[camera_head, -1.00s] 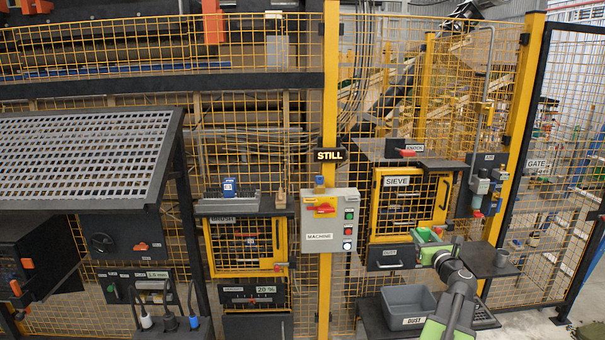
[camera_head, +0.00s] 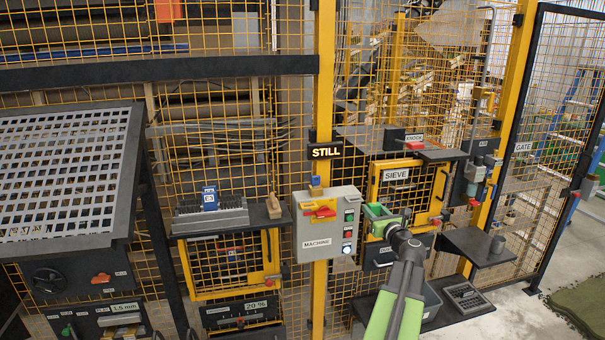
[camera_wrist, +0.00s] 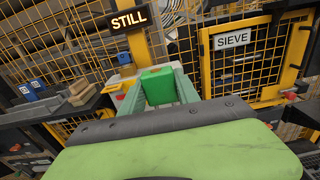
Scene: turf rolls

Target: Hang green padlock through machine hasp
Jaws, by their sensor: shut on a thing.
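The green padlock (camera_head: 377,211) is between the fingers of my gripper (camera_head: 378,222), which is shut on it. It also shows in the wrist view (camera_wrist: 158,86) as a green block between pale green fingers; its shackle cannot be made out. The grey MACHINE box (camera_head: 328,232) is on the yellow post, just left of my gripper and apart from it in the head view. Its red handle on a yellow plate (camera_head: 320,211) is at the upper left of its front. The hasp hole is too small to tell. In the wrist view the box is mostly hidden behind my gripper.
The SIEVE door (camera_head: 399,189) is behind and right of my gripper. A small blue item (camera_head: 316,181) is above the MACHINE box. A shelf with a blue block (camera_head: 209,198) and a brush is to the left.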

